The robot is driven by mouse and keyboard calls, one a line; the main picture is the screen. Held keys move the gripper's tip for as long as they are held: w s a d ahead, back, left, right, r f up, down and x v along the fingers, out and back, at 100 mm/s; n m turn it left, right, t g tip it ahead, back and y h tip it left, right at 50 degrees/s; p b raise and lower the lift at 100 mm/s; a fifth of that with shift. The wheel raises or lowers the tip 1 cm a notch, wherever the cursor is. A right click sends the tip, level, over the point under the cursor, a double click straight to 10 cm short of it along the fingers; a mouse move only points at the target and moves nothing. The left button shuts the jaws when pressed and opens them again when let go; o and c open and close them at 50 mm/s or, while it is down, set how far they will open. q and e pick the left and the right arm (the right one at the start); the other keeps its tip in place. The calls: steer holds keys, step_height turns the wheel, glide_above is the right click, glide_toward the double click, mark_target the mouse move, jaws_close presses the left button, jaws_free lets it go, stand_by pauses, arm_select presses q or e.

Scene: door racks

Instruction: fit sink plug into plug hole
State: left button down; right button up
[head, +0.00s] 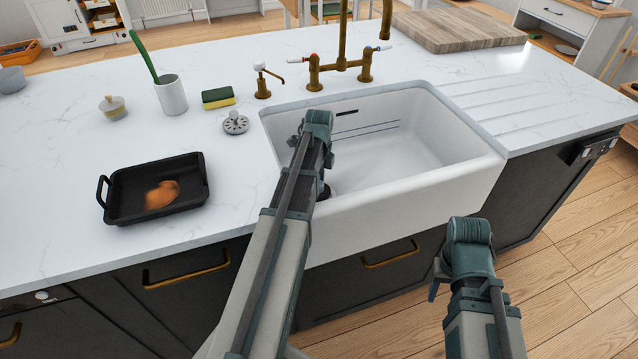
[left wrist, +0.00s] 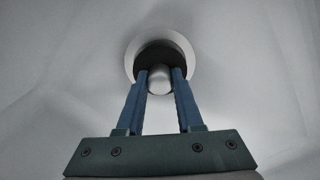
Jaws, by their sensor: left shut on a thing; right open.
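The white sink (head: 410,150) is set into the worktop. My left gripper (left wrist: 160,74) reaches down into it, its blue fingers shut on a small, pale rounded knob, which I take to be the sink plug (left wrist: 159,84). In the left wrist view, the plug hole (left wrist: 187,50) shows as a pale ring around a dark round area, straight beyond the fingertips. I cannot tell whether the dark area is the plug's disc or the open hole, nor whether the plug is seated. My right gripper (head: 437,279) is open, in front of the sink cabinet.
A metal strainer (head: 235,123), a sponge (head: 218,98), a white cup (head: 171,95) with a green-handled brush and a black pan (head: 130,195) stand left of the sink. Brass taps (head: 340,68) rise behind it. A wooden board (head: 458,29) lies at the back right.

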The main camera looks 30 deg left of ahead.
arm_select(q)
steer(key=shift+f+b, duration=0.6)
steer(key=shift+f, duration=0.1)
steer(key=shift+f, duration=0.1)
